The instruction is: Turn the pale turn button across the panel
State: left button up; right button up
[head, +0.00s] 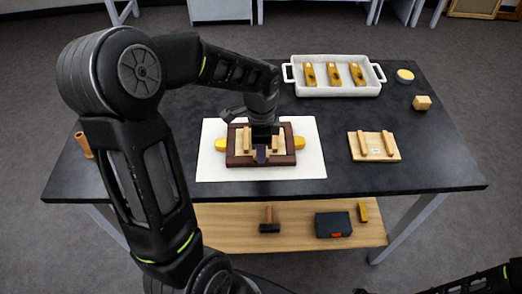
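A dark brown frame (235,160) around a pale wooden panel (282,150) lies on a white sheet on the table. Tan upright strips stand on the panel. My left gripper (262,153) points down over the middle of the panel and covers much of it. I cannot tell whether its fingers are apart or touch anything. The pale turn button cannot be made out for certain. My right arm shows only at the lower right edge, its gripper mostly cut off.
A white tray (337,90) with several yellow pieces stands at the back. A wooden board (363,153) with two strips lies to the right, beyond free dark tabletop. A wooden block (422,102) and a small round dish (405,74) are at the far right. A hammer (269,222) lies on the shelf below.

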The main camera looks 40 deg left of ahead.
pick_arm(q)
grip_shut()
jog(key=shift+n, duration=0.4)
jog(key=n+b, duration=0.1)
jog(key=n, duration=0.2)
jog(key=n+b, duration=0.1)
jog(key=n, duration=0.3)
jog(key=shift+n+b, duration=0.3)
jog(key=shift+b, duration=0.05)
jog(key=n+b, duration=0.1)
jog(key=n, duration=0.3)
jog(key=shift+n, duration=0.3)
jog(key=shift+n+b, duration=0.3)
jog(key=shift+n, duration=1.7)
